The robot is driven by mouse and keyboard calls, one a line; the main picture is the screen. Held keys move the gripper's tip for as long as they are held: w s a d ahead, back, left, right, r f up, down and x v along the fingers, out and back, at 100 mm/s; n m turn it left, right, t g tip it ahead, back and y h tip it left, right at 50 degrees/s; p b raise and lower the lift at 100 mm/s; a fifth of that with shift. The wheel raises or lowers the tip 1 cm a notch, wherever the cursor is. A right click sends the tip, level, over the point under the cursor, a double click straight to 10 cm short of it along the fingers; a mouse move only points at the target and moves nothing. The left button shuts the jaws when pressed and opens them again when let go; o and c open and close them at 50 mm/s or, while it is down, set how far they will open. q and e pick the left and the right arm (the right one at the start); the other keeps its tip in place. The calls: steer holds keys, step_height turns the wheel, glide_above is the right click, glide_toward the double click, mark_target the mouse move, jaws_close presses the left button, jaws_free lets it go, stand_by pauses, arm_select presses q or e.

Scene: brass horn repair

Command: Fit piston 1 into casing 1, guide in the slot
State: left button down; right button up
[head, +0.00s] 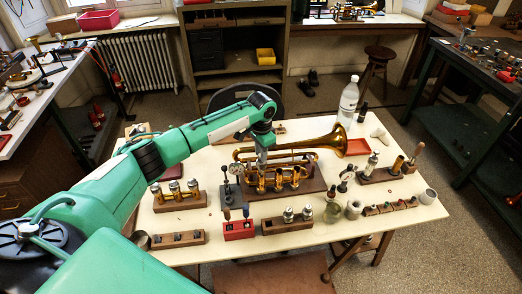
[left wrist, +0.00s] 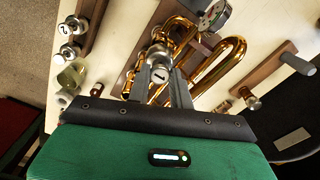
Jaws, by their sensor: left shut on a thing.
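My left gripper (head: 262,160) is over the left end of the brass horn (head: 318,143), above the row of upright casings. It is shut on piston 1 (left wrist: 160,73), whose cap marked 1 shows between the fingers in the left wrist view. The leftmost upright casing (head: 262,182), which I take as casing 1, is below the gripper. The piston's lower end, the guide and the slot are hidden or too small, so I cannot tell how far the piston is in the casing. My right gripper is not in view.
The horn lies on a dark wooden stand (head: 312,187). In front, a wooden block (head: 287,225) holds two other pistons, beside a red block (head: 238,231). A dial gauge (left wrist: 213,14) is close to the gripper. A bottle (head: 348,101) stands at the back right.

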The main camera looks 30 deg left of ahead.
arm_select(q)
steer(key=shift+f+b, duration=0.6)
steer(key=shift+f, duration=1.6)
steer(key=c, duration=1.2)
jaws_free()
steer(key=shift+o, duration=0.2)
steer(key=shift+r, duration=0.1)
step_height(320, 180, up, 14)
steer(key=b, duration=0.3)
steer(key=shift+b, duration=0.35)
steer(key=shift+f, duration=0.2)
